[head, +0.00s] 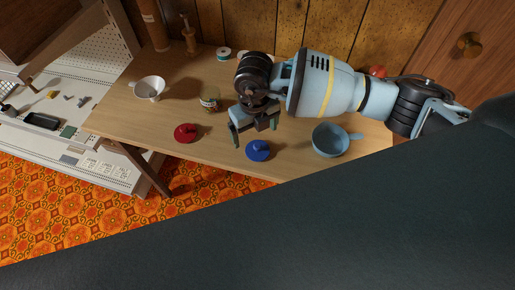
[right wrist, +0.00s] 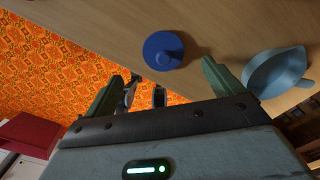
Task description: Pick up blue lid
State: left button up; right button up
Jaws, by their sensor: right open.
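The blue lid (head: 258,151) lies on the wooden table near its front edge, a round disc with a knob on top. In the right wrist view the blue lid (right wrist: 163,51) is beyond the fingertips, roughly between them. My right gripper (head: 256,133) is open and empty, just above and behind the lid in the head view. Its two green fingers are spread apart in the right wrist view (right wrist: 160,82), and it is not touching the lid. My left gripper is not in view.
A red lid (head: 186,133) lies left of the blue one. A light blue cup (head: 330,140) stands to its right. A white cup (head: 149,88) and a jar (head: 210,99) stand farther back. The tabletop (head: 222,143) between the lids is clear.

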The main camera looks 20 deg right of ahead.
aim_at(258, 145)
jog(key=shift+s+d+f, duration=0.1)
jog(key=shift+d+f, duration=0.05)
jog(key=shift+f, duration=1.65)
jog(key=shift+s+d+f, duration=0.1)
jog(key=shift+d+f, duration=0.05)
jog(key=shift+f, duration=1.65)
jog(key=c, duration=1.1)
